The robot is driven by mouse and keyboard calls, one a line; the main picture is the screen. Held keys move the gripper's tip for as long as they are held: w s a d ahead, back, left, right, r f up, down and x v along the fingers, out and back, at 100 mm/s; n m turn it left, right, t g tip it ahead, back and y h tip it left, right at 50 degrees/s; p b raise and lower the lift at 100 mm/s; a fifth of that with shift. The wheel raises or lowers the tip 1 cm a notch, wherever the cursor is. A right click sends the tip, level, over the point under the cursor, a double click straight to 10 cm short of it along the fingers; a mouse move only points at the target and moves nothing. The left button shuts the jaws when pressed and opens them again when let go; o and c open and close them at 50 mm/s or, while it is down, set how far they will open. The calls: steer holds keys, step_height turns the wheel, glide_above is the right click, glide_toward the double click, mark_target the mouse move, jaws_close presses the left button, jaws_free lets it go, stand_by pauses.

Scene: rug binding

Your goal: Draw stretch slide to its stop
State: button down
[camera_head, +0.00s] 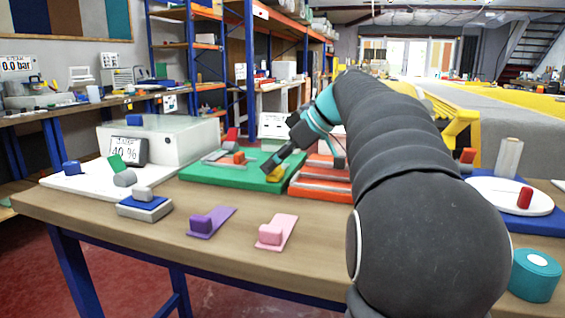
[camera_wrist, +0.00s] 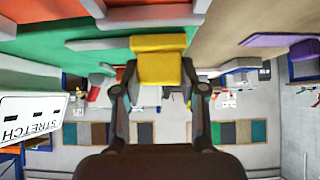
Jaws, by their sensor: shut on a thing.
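My gripper (camera_head: 268,168) is over the right front part of a green board (camera_head: 215,178) on the workbench. In the wrist view my gripper (camera_wrist: 160,76) has its two fingers on either side of a yellow block (camera_wrist: 158,60), shut on it. The yellow block (camera_head: 275,175) also shows in the head view, at the board's right front edge, partly behind the fingers. A white STRETCH sign (camera_wrist: 32,122) stands at the left of the wrist view. I cannot tell the slide's track or its stop apart.
Orange-red stacked slabs (camera_head: 318,187) lie right of the green board. A purple piece (camera_head: 210,222) and a pink piece (camera_head: 276,232) lie in front. A blue-grey block (camera_head: 145,207) and a white machine (camera_head: 160,140) are left. A teal roll (camera_head: 535,274) is right.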

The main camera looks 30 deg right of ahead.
steer(key=shift+s+d, duration=0.1)
steer(key=shift+d, duration=0.05)
steer(key=c, duration=0.6)
jaws_free()
steer(key=shift+s+d, duration=0.1)
steer(key=shift+c, duration=0.2)
steer(key=shift+r, duration=0.1)
steer(key=v, duration=1.1)
steer(key=shift+s+d+r, duration=0.15)
steer(key=shift+r, duration=0.15)
